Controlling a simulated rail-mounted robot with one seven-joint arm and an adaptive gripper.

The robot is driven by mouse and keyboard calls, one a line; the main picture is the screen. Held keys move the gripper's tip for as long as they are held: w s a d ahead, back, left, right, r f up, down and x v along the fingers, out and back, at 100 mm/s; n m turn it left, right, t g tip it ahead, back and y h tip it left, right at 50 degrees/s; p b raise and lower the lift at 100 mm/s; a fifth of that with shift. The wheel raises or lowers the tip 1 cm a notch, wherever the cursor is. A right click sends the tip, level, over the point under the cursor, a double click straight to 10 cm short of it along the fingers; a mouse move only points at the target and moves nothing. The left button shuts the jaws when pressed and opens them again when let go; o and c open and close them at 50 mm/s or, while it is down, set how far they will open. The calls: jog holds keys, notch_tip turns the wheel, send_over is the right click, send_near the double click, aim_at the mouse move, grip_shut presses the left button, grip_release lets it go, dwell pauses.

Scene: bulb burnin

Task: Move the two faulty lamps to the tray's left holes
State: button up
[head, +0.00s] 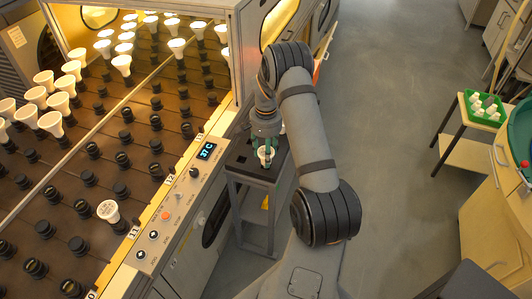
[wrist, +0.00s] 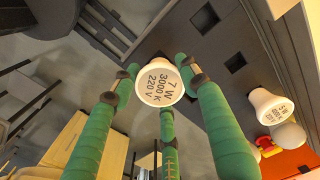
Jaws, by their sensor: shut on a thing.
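My gripper (wrist: 160,90), with green fingers, is shut on a white lamp (wrist: 158,84) marked 7 W, 3000 K, 220 V. In the head view my gripper (head: 265,140) holds this lamp (head: 265,154) over or at the dark tray (head: 242,161); I cannot tell if it touches. The tray (wrist: 200,50) shows empty square holes in the wrist view. Another white lamp (wrist: 267,103) is right of my gripper there. An unlit white lamp (head: 108,210) stands in the rack's near part, among empty sockets.
The burn-in rack (head: 95,135) fills the left, with several lit lamps (head: 60,102) at its far side. A control panel (head: 180,200) runs along its edge. A green crate (head: 483,108) of white items stands on a side table at the right. The floor between is clear.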

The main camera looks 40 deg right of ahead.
jog(key=shift+f+b, duration=0.7)
jog(key=shift+f, duration=0.15)
jog(key=o, duration=1.2)
jog(key=shift+r, duration=0.1)
notch_tip(320, 180, up, 12)
jog(key=shift+f, duration=0.1)
